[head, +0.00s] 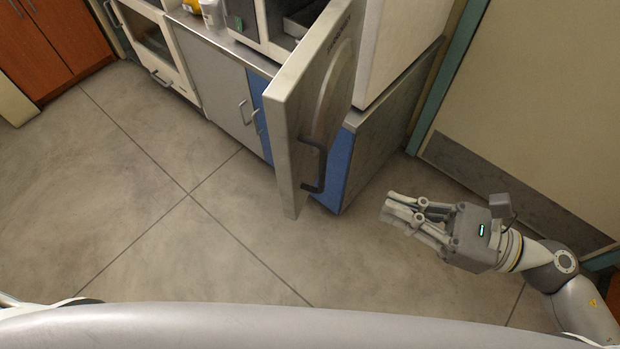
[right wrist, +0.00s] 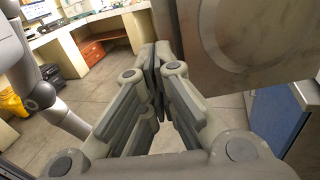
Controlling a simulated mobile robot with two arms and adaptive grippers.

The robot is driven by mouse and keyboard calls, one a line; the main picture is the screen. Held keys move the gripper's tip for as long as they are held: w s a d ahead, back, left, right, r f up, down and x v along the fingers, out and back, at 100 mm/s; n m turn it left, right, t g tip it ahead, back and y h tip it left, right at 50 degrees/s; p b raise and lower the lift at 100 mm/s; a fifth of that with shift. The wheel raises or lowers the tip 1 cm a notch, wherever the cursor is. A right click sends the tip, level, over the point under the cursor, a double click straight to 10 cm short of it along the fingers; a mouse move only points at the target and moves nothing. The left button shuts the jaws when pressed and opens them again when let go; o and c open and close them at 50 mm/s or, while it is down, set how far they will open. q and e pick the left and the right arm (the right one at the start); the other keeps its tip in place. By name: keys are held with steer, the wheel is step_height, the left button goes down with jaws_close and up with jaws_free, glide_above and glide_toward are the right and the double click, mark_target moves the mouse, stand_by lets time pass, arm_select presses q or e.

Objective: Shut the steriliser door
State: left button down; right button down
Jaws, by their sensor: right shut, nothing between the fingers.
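The steriliser door (head: 310,100) stands wide open in the head view, swung out from the counter into the room. A dark bar handle (head: 313,165) is on its face near the free edge. The steriliser body (head: 265,22) is on the counter behind the door, partly hidden by it. My right gripper (head: 388,211) is shut and empty, to the right of the door and apart from the handle. In the right wrist view the gripper's fingers (right wrist: 158,75) are together, and the door (right wrist: 240,35) fills the upper right. My left gripper is not in view.
A counter with grey and blue cabinet fronts (head: 222,95) runs below the steriliser. A white appliance (head: 400,45) stands right of the door. A wall with a grey kick plate (head: 500,185) is at the right. The floor (head: 180,220) left of the door is clear.

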steer(key=p, duration=0.6)
glide_toward(292, 173)
steer(key=x, duration=0.6)
steer(key=shift+w+a+f, duration=0.1)
steer(key=shift+w+a, duration=0.1)
steer(key=shift+a, duration=0.4)
steer(key=shift+a, duration=0.1)
